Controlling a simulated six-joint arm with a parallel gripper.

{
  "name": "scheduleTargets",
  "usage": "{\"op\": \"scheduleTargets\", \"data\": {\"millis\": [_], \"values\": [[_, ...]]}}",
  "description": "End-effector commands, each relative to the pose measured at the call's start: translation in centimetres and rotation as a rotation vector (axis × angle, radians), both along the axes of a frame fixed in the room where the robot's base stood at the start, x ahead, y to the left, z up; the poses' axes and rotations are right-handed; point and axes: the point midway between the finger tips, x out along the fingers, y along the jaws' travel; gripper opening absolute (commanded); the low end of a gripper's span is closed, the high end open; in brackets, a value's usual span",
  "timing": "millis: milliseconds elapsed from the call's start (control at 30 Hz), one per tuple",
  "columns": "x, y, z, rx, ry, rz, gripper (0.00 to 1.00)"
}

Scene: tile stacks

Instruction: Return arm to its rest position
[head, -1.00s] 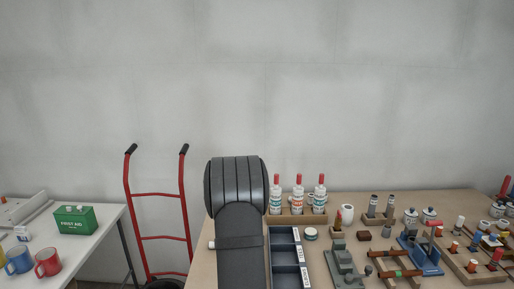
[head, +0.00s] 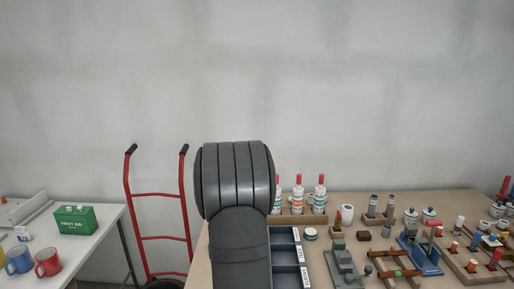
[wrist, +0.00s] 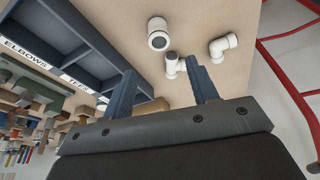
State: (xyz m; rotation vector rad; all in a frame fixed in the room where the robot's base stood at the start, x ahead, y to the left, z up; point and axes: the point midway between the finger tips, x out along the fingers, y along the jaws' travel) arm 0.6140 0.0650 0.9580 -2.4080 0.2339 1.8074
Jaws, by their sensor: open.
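In the wrist view, my gripper (wrist: 163,74) shows two blue-grey fingers standing apart. It is open and nothing is between the fingers; white pipe fittings lie on the table beyond them. My own dark grey arm (head: 235,180) stands at the middle left of the head view, bent at a thick ribbed joint. The gripper itself is not visible in the head view.
A dark compartment tray (head: 290,256) lies beside my arm; its labels read ELBOWS and TEES in the wrist view. Bottles with red tips (head: 298,199) stand behind it. A red hand truck (head: 161,238) stands to the left. The space above the table is clear.

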Motion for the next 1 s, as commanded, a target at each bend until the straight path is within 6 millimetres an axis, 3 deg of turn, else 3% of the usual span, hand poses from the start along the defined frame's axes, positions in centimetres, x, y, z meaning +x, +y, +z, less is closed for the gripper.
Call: {"op": "scheduleTargets", "data": {"millis": [33, 100, 633, 867, 1000], "values": [[0.1, -0.1, -1.8, -0.002, 0.014, -0.001, 0.53], [0.5, -0.2, -3.1, -0.001, 0.013, -0.001, 0.53], [3.1, -0.7, -12.2, -0.002, 0.011, -0.001, 0.53], [3.0, -0.8, -7.1, -0.001, 0.004, -0.002, 0.53], [1.8, -3.3, -5.8, -0.001, 0.005, -0.005, 0.53]]}}
